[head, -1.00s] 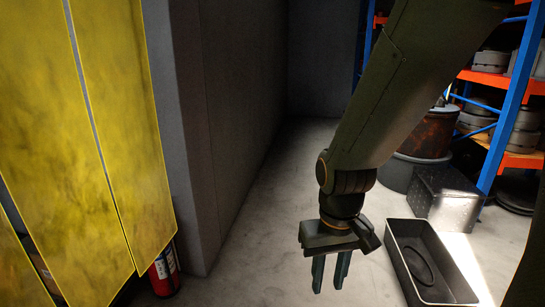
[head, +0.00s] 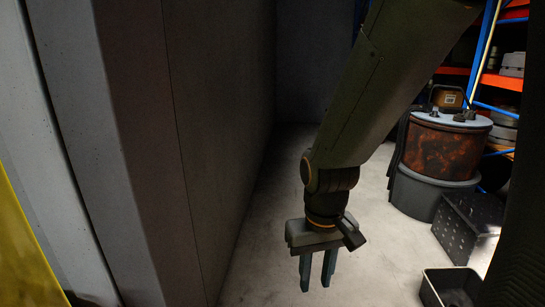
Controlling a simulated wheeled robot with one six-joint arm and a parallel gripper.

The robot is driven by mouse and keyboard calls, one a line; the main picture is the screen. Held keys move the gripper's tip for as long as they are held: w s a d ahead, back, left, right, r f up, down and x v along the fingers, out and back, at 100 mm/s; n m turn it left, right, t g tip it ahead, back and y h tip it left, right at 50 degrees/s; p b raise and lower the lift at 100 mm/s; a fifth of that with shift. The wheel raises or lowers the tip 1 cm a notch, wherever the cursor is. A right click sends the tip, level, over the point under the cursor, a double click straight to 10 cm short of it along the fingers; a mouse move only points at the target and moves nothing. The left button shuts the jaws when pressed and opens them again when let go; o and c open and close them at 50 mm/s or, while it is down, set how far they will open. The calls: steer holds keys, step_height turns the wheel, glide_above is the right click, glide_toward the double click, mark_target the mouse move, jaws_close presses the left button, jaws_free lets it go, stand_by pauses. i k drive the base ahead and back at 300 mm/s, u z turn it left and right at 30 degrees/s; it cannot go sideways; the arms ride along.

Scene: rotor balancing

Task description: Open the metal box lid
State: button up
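A dark grey box (head: 466,228) with small spots or holes on its side stands on the floor at the right of the head view. It looks like the metal box, but its top is dim and partly cut off by a dark shape at the right edge, so I cannot tell how its lid sits. My gripper (head: 316,284) hangs down at the centre, left of the box and well apart from it. Its two fingers are apart with nothing between them.
An open black tray (head: 428,287) lies on the floor in front of the box. A rusty drum (head: 440,148) on a grey base (head: 425,195) stands behind it, near orange-and-blue shelving (head: 490,78). A grey wall (head: 190,140) runs along the left. Floor between is clear.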

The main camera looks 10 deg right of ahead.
mark_target(483, 212)
steer(key=z, duration=0.2)
steer(key=i, duration=1.8)
steer(key=z, duration=0.9)
steer(key=i, duration=1.8)
steer(key=z, duration=1.1)
steer(key=i, duration=1)
steer(key=z, duration=0.2)
